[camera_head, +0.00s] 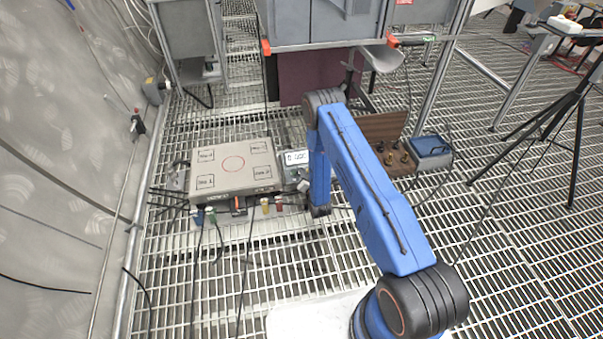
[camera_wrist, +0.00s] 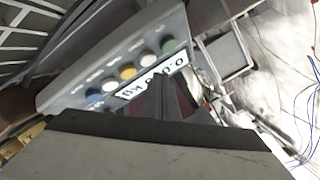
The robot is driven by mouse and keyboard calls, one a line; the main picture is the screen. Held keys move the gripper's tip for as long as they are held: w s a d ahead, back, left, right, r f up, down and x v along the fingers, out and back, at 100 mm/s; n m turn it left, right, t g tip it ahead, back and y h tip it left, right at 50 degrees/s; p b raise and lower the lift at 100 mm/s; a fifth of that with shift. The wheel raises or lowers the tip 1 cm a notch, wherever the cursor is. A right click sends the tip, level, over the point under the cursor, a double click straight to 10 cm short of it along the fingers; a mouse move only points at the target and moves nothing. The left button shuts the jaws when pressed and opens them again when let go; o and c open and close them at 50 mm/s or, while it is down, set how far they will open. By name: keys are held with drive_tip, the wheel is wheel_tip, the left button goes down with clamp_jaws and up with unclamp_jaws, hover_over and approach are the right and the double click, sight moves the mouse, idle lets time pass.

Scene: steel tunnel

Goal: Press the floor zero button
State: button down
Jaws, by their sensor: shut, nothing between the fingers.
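A grey scale panel (camera_wrist: 75,93) shows in the wrist view, turned nearly upside down. It carries a row of round buttons: a blue button (camera_wrist: 94,96), a white button (camera_wrist: 109,85), a yellow button (camera_wrist: 128,71), a grey button (camera_wrist: 147,57) and a green button (camera_wrist: 168,46). Their labels are too small to read, so I cannot tell which is floor zero. My gripper (camera_wrist: 168,84) is shut and empty, its tips over the display (camera_wrist: 140,83), below the grey and green buttons. Contact cannot be told. In the head view the display (camera_head: 297,158) stands beside my arm; the fingertips are hidden.
A flat platform (camera_head: 233,183) with a red circle lies left of the display, cables at its front. A wooden box (camera_head: 385,128) and a blue box (camera_head: 431,147) stand right of my arm. A black tripod (camera_head: 560,110) stands far right.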

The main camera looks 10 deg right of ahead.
drive_tip(key=shift+s+r, duration=0.65)
drive_tip(key=shift+r, duration=0.25)
drive_tip(key=shift+s+r, duration=0.6)
drive_tip(key=shift+r, duration=0.3)
drive_tip(key=shift+w, duration=0.1)
